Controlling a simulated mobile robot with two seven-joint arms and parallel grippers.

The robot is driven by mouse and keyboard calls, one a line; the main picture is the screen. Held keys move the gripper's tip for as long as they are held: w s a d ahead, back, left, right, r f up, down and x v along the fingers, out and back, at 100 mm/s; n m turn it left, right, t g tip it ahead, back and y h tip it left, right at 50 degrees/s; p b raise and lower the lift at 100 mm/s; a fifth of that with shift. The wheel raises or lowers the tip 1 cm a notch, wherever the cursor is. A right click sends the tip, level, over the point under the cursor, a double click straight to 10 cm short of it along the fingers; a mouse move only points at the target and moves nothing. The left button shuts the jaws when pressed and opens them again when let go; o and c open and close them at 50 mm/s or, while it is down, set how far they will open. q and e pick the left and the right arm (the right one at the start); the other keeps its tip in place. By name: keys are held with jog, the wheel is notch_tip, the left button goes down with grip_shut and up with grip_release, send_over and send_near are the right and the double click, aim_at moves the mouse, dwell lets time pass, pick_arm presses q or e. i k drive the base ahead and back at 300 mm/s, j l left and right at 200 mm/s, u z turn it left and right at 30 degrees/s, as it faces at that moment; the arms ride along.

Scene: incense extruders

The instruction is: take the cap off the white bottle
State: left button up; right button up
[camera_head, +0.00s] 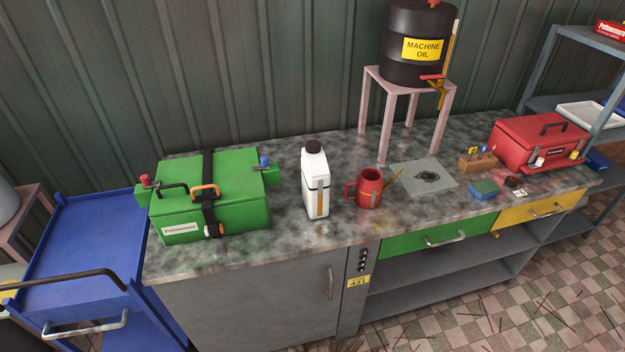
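The white bottle (315,184) stands upright on the speckled grey counter, between the green box and the red mug. Its dark cap (314,147) sits on top of the neck. A vertical brownish strip and dark band show on the bottle's side. Neither of my grippers is in the head view.
A green box (240,212) with a black strap stands left of the bottle. A red mug (369,190) stands close on its right. Farther right are a pink stand (374,76) under a machine oil drum (412,60) and a red toolbox (540,145). Counter (290,240) in front is clear.

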aim_at(315, 173)
jog(key=i+l+u, duration=0.25)
jog(key=l, duration=0.2)
jog(key=l+u, duration=0.2)
jog(key=l, duration=0.25)
jog(key=i+l+u, duration=0.25)
jog(key=l, duration=0.2)
jog(key=k, duration=0.1)
